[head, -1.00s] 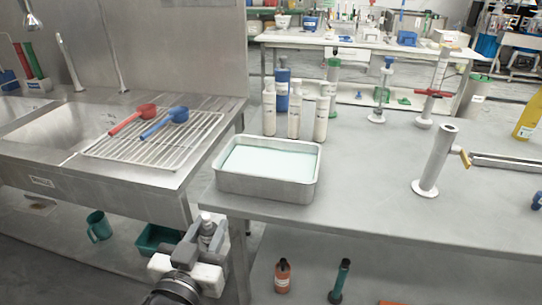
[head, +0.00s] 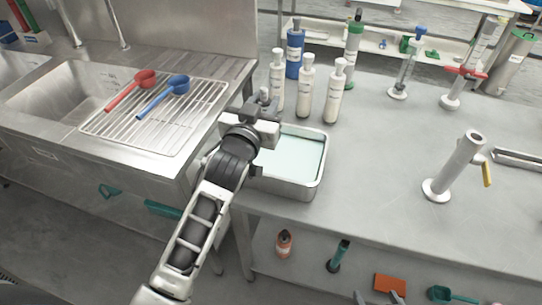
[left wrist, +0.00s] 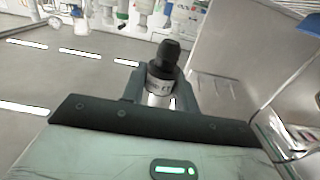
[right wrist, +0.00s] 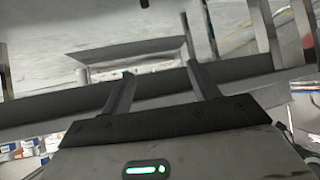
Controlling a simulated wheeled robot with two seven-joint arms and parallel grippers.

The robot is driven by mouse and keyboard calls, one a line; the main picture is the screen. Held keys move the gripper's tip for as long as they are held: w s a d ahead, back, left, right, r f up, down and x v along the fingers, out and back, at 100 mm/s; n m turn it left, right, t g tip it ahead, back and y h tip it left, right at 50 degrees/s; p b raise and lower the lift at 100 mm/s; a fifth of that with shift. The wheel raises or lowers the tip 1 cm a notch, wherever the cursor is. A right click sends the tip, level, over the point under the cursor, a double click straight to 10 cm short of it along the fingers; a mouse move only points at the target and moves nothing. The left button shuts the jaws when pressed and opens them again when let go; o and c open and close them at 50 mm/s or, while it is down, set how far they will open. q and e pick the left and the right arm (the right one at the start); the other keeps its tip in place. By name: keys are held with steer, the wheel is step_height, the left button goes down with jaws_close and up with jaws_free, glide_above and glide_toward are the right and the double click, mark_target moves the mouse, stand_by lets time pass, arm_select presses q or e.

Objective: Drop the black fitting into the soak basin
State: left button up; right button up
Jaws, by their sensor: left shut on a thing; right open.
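The black fitting (left wrist: 164,68) is upright between the fingers of my left gripper (left wrist: 160,92) in the left wrist view; it has a black top and a pale labelled collar. In the head view my left gripper (head: 264,108) is over the back left part of the soak basin (head: 297,190), a metal tray of pale green liquid. The gripper and arm hide the basin's left side. The fitting's height above the liquid is hard to tell.
White bottles (head: 305,88) stand close behind the basin. A drying rack (head: 110,125) with a red scoop (head: 130,90) and a blue scoop (head: 163,96) is to the left. A grey post (head: 456,165) stands at the right. The table between basin and post is clear.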

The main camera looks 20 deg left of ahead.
arm_select(q)
step_height(320, 180, down, 4)
steer(key=b, duration=0.3)
steer(key=shift+f, duration=0.25)
steer(key=shift+f+b, duration=0.5)
steer(key=shift+b, duration=0.35)
arm_select(e)
steer(key=shift+w+a+f, duration=0.15)
steer(key=shift+a+f, duration=0.1)
steer(key=shift+f, duration=0.25)
steer(key=shift+w+a+f, duration=0.15)
steer(key=shift+a+f, duration=0.1)
steer(key=shift+f, duration=0.2)
arm_select(q)
steer(key=o, duration=1)
arm_select(e)
steer(key=shift+s+f, duration=0.1)
steer(key=shift+d, duration=0.1)
arm_select(q)
steer(key=s, duration=0.7)
steer(key=shift+s+a+b, duration=0.15)
steer(key=shift+s+b, duration=0.15)
steer(key=shift+b, duration=0.05)
arm_select(e)
steer(key=shift+f, duration=0.2)
